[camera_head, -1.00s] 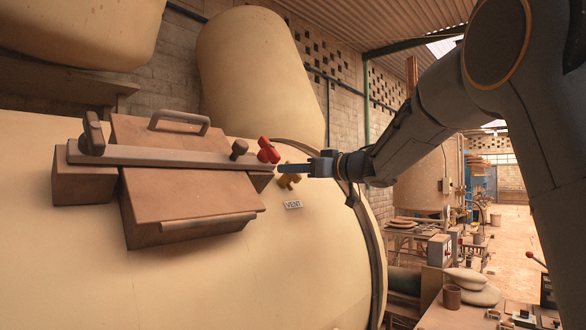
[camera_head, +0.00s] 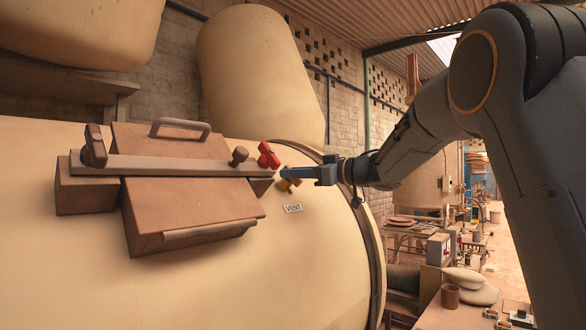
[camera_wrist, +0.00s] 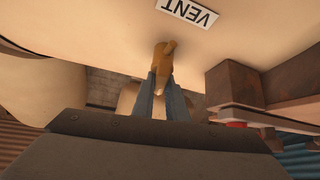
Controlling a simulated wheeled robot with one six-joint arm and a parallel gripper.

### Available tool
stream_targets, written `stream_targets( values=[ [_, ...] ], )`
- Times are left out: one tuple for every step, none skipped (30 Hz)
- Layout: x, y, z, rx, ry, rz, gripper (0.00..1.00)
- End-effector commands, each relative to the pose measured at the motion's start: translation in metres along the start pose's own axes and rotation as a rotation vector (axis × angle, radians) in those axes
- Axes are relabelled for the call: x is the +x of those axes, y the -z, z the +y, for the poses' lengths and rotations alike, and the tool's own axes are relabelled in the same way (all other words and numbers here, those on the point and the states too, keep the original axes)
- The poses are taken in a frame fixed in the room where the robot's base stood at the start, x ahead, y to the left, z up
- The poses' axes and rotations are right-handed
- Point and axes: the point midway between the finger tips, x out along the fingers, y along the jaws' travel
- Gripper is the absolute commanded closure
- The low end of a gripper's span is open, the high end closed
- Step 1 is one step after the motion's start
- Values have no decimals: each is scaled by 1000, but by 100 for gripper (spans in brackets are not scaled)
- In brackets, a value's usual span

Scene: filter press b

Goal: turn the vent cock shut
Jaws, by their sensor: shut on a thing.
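The vent cock is a small brass-yellow fitting (camera_head: 289,184) on the cream tank, just above the VENT label (camera_head: 292,208). In the head view it is partly hidden by my gripper (camera_head: 290,174). In the wrist view the cock (camera_wrist: 162,62) stands between the two blue fingers of my gripper (camera_wrist: 161,85), which are shut on its handle. The VENT label (camera_wrist: 188,12) appears upside down there, beyond the cock.
A red knob (camera_head: 268,155) stands close to the left of the cock. A brown hatch with a bar (camera_head: 185,166) is farther left on the tank (camera_head: 240,265). A bench with sacks and a cup (camera_head: 450,296) is at the lower right.

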Motion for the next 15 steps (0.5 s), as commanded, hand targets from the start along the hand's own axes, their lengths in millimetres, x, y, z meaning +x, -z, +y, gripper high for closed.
stream_targets(
  values=[
    [-1, 2, 1, -30, 27, -1, 100],
    [0, 2, 1, -50, 46, 0, 100],
    [0, 2, 1, -78, 71, 0, 100],
    [0, 3, 1, -99, 90, -1, 100],
    [0, 2, 1, -120, 109, 0, 100],
    [0, 3, 1, -149, 135, 0, 100],
    [0, 2, 1, -170, 153, 0, 100],
    [-1, 2, 0, -192, 173, 0, 100],
    [0, 2, 0, -220, 198, 0, 100],
    [-1, 2, 0, -242, 218, 0, 100],
    [-1, 2, 0, -263, 237, 1, 100],
    [0, 1, 0, -292, 262, 0, 100],
    [-1, 2, 0, -313, 282, 1, 100],
    [0, 1, 0, -334, 300, 0, 100],
    [0, 2, 0, -363, 326, 1, 100]
  ],
)
